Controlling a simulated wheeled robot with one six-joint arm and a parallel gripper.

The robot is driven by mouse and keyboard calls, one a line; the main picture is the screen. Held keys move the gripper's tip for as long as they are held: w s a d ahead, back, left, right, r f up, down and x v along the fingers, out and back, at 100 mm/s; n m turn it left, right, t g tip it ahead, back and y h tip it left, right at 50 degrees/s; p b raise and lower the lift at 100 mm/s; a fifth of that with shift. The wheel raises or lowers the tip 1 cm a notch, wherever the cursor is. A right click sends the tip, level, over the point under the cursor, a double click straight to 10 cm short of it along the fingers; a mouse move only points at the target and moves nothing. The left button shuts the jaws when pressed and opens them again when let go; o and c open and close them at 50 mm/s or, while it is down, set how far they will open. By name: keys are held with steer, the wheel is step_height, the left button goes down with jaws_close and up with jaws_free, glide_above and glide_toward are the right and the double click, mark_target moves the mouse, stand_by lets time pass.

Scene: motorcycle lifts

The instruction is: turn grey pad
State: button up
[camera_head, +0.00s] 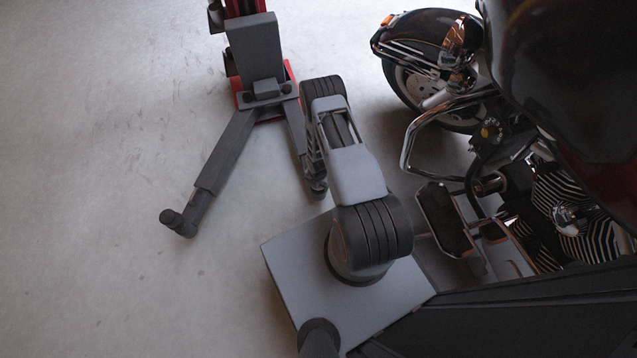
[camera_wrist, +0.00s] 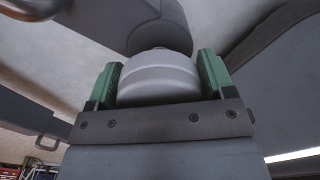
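The grey pad (camera_wrist: 160,78) is a pale, round, stepped cylinder in the wrist view. It sits between the two green fingers of my gripper (camera_wrist: 160,82), which lie close against its left and right sides. In the head view, my gripper (camera_head: 313,165) is at the end of the lift's right support arm (camera_head: 296,128), pointing down behind my own arm. The pad there is mostly hidden by my gripper. The lift's left support arm (camera_head: 226,152) ends in a dark round pad (camera_head: 178,221) standing apart on the left.
The grey and red lift post (camera_head: 256,50) stands behind the support arms. A motorcycle (camera_head: 430,40) with chrome pipes fills the right side, close to my arm. The concrete floor (camera_head: 90,150) on the left is clear.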

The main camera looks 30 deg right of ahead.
steer(key=o, duration=0.4)
steer(key=shift+c, duration=0.2)
step_height(320, 180, up, 14)
steer(key=p, duration=0.8)
